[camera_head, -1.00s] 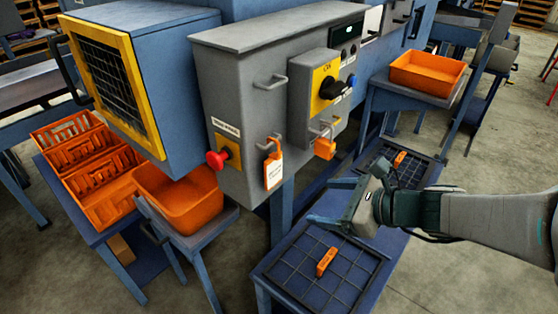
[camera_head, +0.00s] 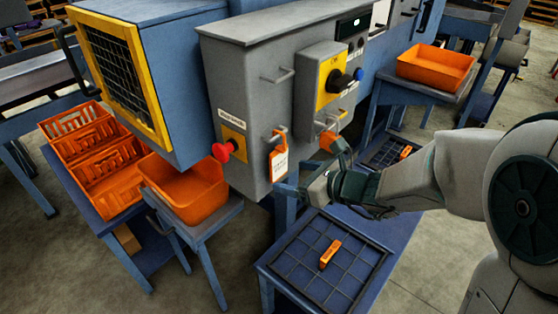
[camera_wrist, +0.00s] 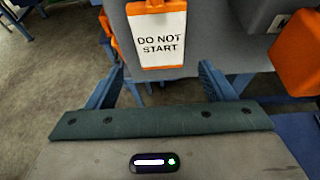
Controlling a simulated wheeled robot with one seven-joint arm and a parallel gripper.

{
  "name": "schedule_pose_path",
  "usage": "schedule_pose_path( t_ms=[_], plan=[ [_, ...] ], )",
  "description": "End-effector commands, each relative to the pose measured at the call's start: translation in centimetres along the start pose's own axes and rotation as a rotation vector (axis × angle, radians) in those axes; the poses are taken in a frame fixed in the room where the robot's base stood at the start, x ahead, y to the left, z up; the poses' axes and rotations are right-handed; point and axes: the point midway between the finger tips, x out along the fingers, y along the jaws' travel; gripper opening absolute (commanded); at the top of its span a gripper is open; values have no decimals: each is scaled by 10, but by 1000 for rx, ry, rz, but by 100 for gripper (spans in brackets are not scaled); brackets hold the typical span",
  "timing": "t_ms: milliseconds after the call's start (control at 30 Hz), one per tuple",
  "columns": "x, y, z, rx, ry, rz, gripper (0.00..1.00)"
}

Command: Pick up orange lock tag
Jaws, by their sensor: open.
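The orange lock tag (camera_head: 278,163) has a white label and hangs from a hook on the side of the grey cabinet. In the wrist view the tag (camera_wrist: 158,40) reads "DO NOT START" and hangs upright at the top centre. My gripper (camera_head: 308,172) is just right of the tag in the head view. In the wrist view its blue fingers (camera_wrist: 160,82) are spread, one to each side below the tag. The gripper is open and empty. The tag appears ahead of the fingertips, and I see no contact.
An orange padlock (camera_head: 327,140) hangs close to my gripper, partly hidden. It also shows large at right in the wrist view (camera_wrist: 300,55). A red button (camera_head: 222,151) protrudes left of the tag. Below, a gridded blue table (camera_head: 290,262) holds an orange piece (camera_head: 330,253).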

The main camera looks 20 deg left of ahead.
Motion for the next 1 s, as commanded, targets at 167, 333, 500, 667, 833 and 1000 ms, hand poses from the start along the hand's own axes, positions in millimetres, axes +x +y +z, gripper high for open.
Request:
schedule_pose_path(
  t_ms=[167,333,500,667,833,1000],
  plan=[
    [22,-1,0,0,3,3,76],
    [40,-2,0,0,1,2,76],
    [45,-2,0,-1,0,0,76],
    [45,-2,0,-1,0,0,74],
    [45,-2,0,-1,0,0,28],
    [44,-2,0,-1,0,0,27]
  ],
)
